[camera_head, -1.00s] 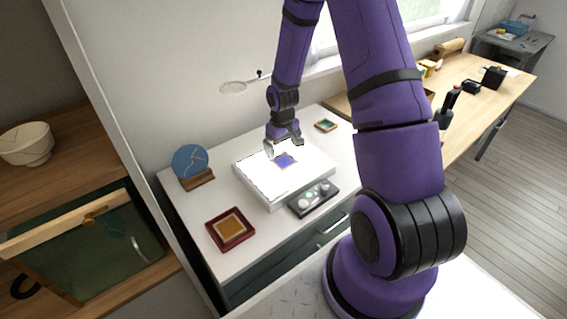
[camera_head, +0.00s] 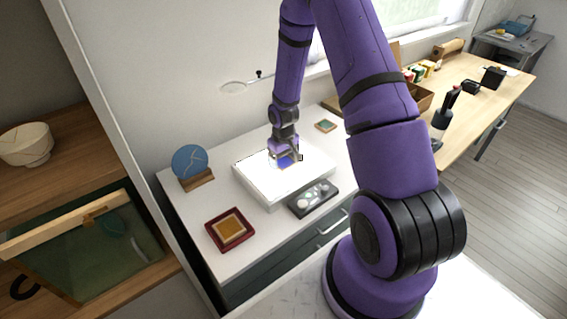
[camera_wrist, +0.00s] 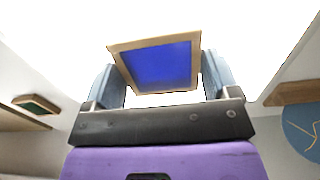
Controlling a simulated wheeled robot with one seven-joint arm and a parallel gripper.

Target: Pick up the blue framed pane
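The blue framed pane (camera_wrist: 160,66), a blue square in a pale wooden frame, lies between my gripper's fingers in the wrist view. In the head view the pane (camera_head: 284,160) shows as a blue patch on the glowing light box (camera_head: 262,190), partly covered by my gripper (camera_head: 285,160). In the wrist view my gripper (camera_wrist: 162,85) is open, one finger on each side of the frame. The left finger is very close to the frame's edge; a thin gap shows at the right. I cannot tell whether the left one touches.
A control box with knobs (camera_head: 313,199) stands before the light box. A red-framed amber pane (camera_head: 230,230) lies at the front left. A blue disc (camera_head: 190,161) on a wooden stand is at left. A small green framed pane (camera_head: 325,126) lies behind.

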